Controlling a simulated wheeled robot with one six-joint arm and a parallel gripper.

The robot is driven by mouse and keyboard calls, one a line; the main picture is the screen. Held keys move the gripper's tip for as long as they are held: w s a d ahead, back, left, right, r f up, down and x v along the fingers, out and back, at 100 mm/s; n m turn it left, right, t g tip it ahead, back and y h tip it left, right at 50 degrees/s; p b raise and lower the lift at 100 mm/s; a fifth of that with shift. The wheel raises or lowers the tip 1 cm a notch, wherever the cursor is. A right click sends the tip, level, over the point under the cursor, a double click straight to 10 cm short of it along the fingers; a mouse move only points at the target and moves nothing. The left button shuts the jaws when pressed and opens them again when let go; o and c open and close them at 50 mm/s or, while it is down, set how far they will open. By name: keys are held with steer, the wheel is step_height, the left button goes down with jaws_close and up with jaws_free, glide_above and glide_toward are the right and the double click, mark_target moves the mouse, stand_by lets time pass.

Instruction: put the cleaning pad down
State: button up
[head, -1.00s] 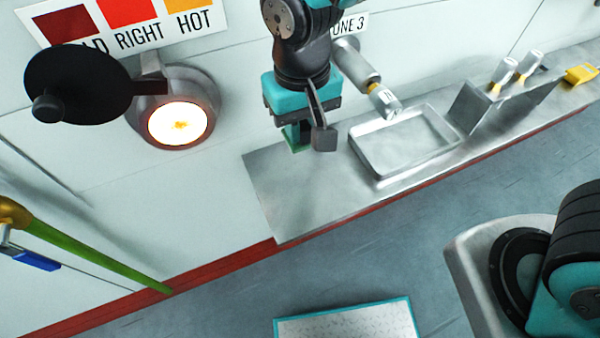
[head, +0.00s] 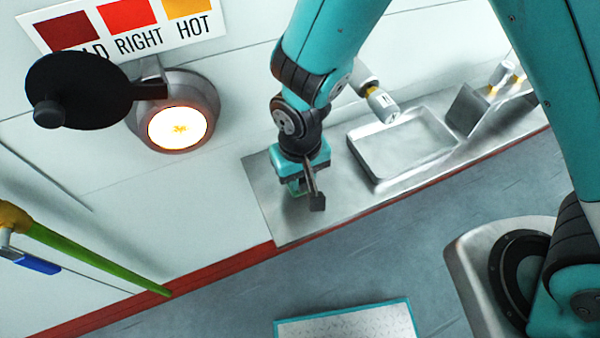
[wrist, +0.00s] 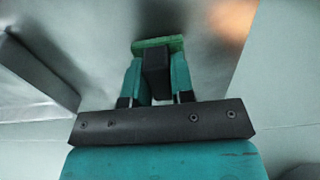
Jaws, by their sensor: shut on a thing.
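My gripper (head: 296,182) is over the left end of the steel shelf (head: 275,215), left of the shallow metal tray. In the wrist view my gripper (wrist: 157,80) has its two teal fingers closed on a dark block, which looks like the grip of the cleaning pad. The green cleaning pad (wrist: 158,44) shows just beyond the fingertips. In the head view only a little green of it shows below the jaws, close to the shelf top. I cannot tell whether it touches the shelf.
The metal tray (head: 405,142) lies on the shelf to the right, with a bin of white-capped bottles (head: 475,105) beyond it. A glowing round port (head: 180,127) with an open black cover (head: 80,90) is on the wall. The shelf's left end around my gripper is bare.

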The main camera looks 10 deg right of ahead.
steer(key=shift+f, duration=0.2)
steer(key=o, duration=0.8)
steer(key=shift+r, duration=0.1)
step_height(320, 180, up, 12)
steer(key=s+d+r+n+y, duration=0.1)
steer(key=s+d+r, duration=0.2)
steer(key=r, duration=0.1)
steer(key=s+d+r+n+y, duration=0.1)
steer(key=s+d+r, duration=0.2)
steer(key=s+r, duration=0.1)
steer(key=s+d+r+n+y, duration=0.2)
steer(key=s+d+r, duration=0.1)
steer(key=r, duration=0.1)
steer(key=shift+s+d+r+b, duration=0.15)
steer(key=shift+d+r+b, duration=0.25)
steer(key=shift+o, duration=0.6)
